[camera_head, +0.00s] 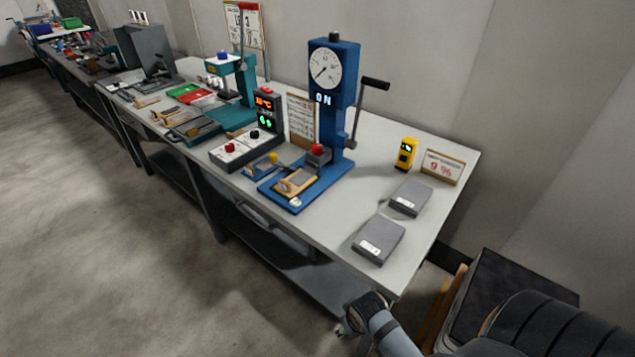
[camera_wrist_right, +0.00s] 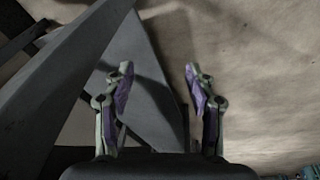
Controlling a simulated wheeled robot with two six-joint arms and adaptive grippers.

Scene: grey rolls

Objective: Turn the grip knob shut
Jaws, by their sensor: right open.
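A blue test stand (camera_head: 332,100) with a round dial, a lit "ON" sign and a black-handled crank stands upright on the workbench. A red knob (camera_head: 317,149) sits at the foot of its column, above a small tan block (camera_head: 296,181) on the blue base. I cannot tell for certain that this red knob is the grip knob, or whether it is turned shut. My right gripper (camera_wrist_right: 158,70) is open and empty in the right wrist view, away from the stand. Part of my right arm shows at the bottom of the head view. My left gripper is out of view.
The grey workbench (camera_head: 440,200) carries two grey boxes (camera_head: 379,239) (camera_head: 410,198), a yellow device (camera_head: 405,153) and a sign (camera_head: 443,167) right of the stand. A control box (camera_head: 243,148) and teal press (camera_head: 235,112) stand left. A black padded object (camera_head: 515,300) is at lower right.

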